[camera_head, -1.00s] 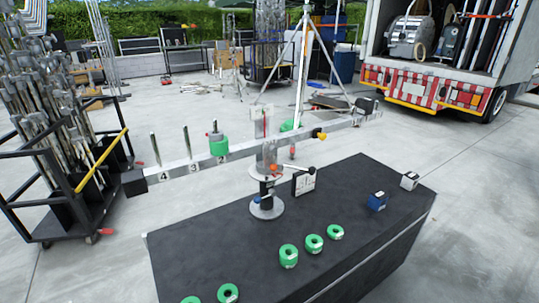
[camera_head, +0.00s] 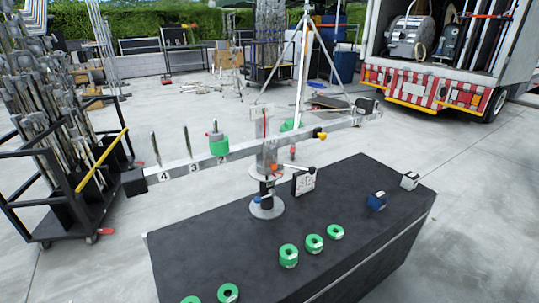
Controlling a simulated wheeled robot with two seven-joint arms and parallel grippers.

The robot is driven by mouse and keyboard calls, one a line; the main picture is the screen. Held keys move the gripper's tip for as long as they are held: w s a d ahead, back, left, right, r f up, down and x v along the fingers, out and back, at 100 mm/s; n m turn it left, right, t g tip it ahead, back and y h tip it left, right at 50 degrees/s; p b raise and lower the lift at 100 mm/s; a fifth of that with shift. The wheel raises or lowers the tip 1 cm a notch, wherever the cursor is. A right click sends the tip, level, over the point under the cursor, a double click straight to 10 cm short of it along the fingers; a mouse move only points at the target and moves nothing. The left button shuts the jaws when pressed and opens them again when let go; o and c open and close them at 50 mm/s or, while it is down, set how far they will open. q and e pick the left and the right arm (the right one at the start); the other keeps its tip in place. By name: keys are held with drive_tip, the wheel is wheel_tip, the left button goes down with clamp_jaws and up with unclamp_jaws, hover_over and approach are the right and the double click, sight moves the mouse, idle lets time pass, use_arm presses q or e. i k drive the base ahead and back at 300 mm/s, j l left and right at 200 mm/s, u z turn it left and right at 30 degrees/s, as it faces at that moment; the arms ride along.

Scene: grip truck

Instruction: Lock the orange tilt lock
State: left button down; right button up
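A long grey beam (camera_head: 260,147) with numbered pegs rests across a stand above a black case. Its left end is lower than its right end. An orange lock piece (camera_head: 276,168) with a short dark lever reaching right sits on the stand just below the beam. Whether it is locked is too small to tell. The stand has a round grey base (camera_head: 266,207) on the case top, with a small blue and red part near its foot. A green ring weight (camera_head: 218,146) sits on a peg of the beam. Neither of my grippers is in view.
Several green rings (camera_head: 314,243) lie on the black case (camera_head: 200,250). A black-and-white box (camera_head: 304,181) and a blue block (camera_head: 377,201) stand there too. A yellow knob (camera_head: 321,136) is on the beam's right part. A pole cart (camera_head: 60,190) stands left.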

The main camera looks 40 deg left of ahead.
sight(274, 166)
drive_tip(key=u, duration=1.25)
